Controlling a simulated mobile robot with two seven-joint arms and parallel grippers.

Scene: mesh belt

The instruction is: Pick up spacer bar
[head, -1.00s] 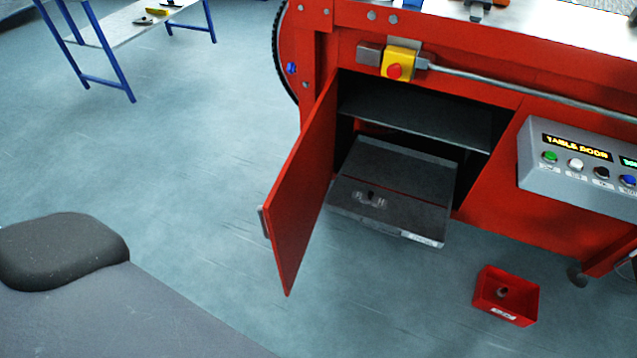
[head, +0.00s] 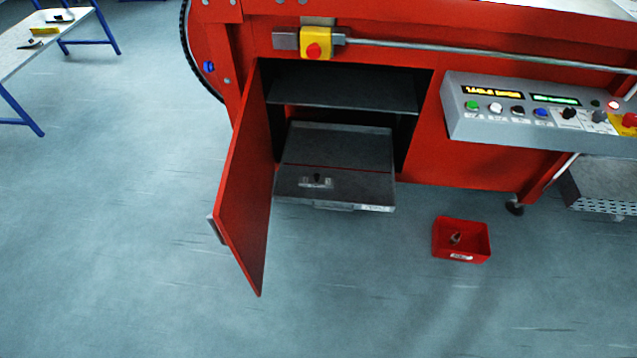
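I cannot single out a spacer bar for certain. An open drawer or pulled-out tray (head: 345,190) sticks out of the red machine's cabinet. Small light and dark parts (head: 316,181) show on it, too small to tell what they are. A red bin (head: 461,254) on the floor holds a small dark and metallic part (head: 455,238) that I cannot name. Neither of my grippers is in view.
The red cabinet door (head: 245,185) stands open toward me, left of the drawer. A grey control panel (head: 545,118) juts out at the right. A blue-legged table (head: 40,42) with small items stands far left.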

